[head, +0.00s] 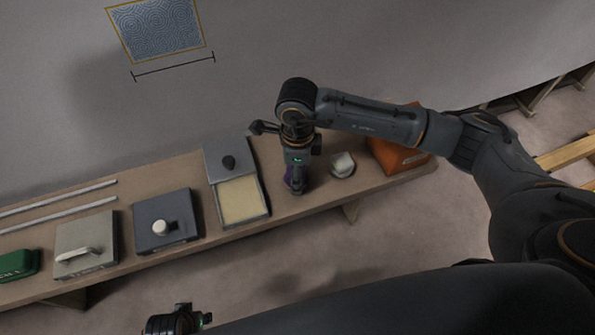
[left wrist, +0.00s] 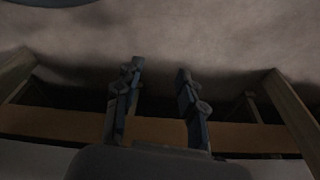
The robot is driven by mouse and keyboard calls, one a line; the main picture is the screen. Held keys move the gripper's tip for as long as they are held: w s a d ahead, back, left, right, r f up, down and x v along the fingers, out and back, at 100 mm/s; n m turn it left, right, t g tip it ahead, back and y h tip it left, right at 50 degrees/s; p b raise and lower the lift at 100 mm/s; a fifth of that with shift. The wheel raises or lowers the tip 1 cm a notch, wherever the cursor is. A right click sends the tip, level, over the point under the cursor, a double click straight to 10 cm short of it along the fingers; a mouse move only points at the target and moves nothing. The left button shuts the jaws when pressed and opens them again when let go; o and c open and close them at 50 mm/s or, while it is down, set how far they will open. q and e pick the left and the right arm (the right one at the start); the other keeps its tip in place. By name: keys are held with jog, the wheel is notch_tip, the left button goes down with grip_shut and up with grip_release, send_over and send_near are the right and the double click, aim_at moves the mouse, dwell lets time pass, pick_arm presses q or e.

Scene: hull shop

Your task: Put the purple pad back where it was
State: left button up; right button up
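The purple pad (head: 288,181) shows only as small purple patches under and beside my right gripper (head: 297,188), at the bench's right half. The gripper points down and hides most of the pad. I cannot tell whether its fingers are closed on the pad or whether the pad touches the bench. My left gripper is partly visible at the bottom of the head view (head: 175,321), away from the bench. In the left wrist view its two fingers (left wrist: 160,77) stand apart with nothing between them.
On the bench (head: 190,246) are an open box with a cream inside (head: 241,199), a dark blue-grey block with a pale knob (head: 168,220), a light block with a handle (head: 86,244), a green item (head: 14,264), a whitish piece (head: 342,164) and an orange case (head: 395,155). A patterned panel (head: 155,28) is on the wall.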

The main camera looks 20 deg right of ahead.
jog(key=shift+o, duration=0.8)
jog(key=shift+r, duration=0.15)
pick_arm(q)
jog(key=f, duration=0.1)
jog(key=s+f, duration=0.1)
jog(key=f+p, duration=0.1)
jog(key=f, duration=0.1)
jog(key=shift+s+a, duration=0.1)
jog(key=shift+s, duration=0.3)
pick_arm(e)
notch_tip(320, 180, up, 12)
